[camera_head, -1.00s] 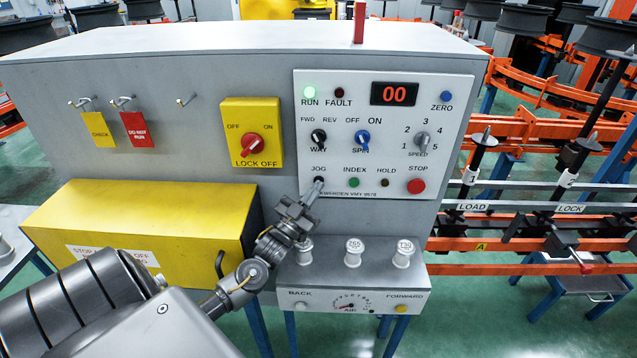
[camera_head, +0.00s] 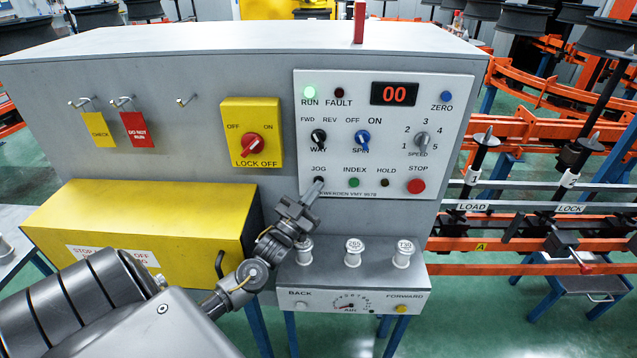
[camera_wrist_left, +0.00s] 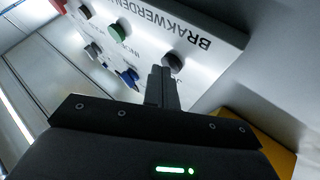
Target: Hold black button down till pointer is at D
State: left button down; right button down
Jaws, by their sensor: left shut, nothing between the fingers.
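The black JOG button (camera_head: 318,180) is on the white control panel (camera_head: 455,130). My left gripper (camera_head: 316,186) is shut and empty, with its fingertips at this button and partly covering it. In the left wrist view the shut fingers (camera_wrist_left: 160,75) end right at a dark round button (camera_wrist_left: 172,62); I cannot tell whether it is pressed in. A small gauge (camera_head: 351,303) marked AIR has a needle. A yellow tag with the letter A (camera_head: 481,247) is on the orange rail; I make out no D and no pointer there. My right gripper is out of view.
A green INDEX button (camera_head: 354,183), HOLD button (camera_head: 385,183) and red STOP button (camera_head: 416,186) sit right of JOG. The green RUN lamp (camera_head: 310,92) is lit and the display (camera_head: 394,94) reads 00.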

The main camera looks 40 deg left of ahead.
pick_arm(q)
jog(key=shift+s+d, duration=0.1)
jog(key=shift+s, duration=0.05)
dwell(0.6)
jog(key=shift+s+d+p, duration=0.45)
jog(key=shift+s, duration=0.1)
jog(key=s+d+p, duration=0.1)
jog(key=s, duration=0.1)
jog(key=s+d+p, duration=0.1)
jog(key=s+d, duration=0.1)
dwell(0.5)
jog(key=shift+f, duration=0.1)
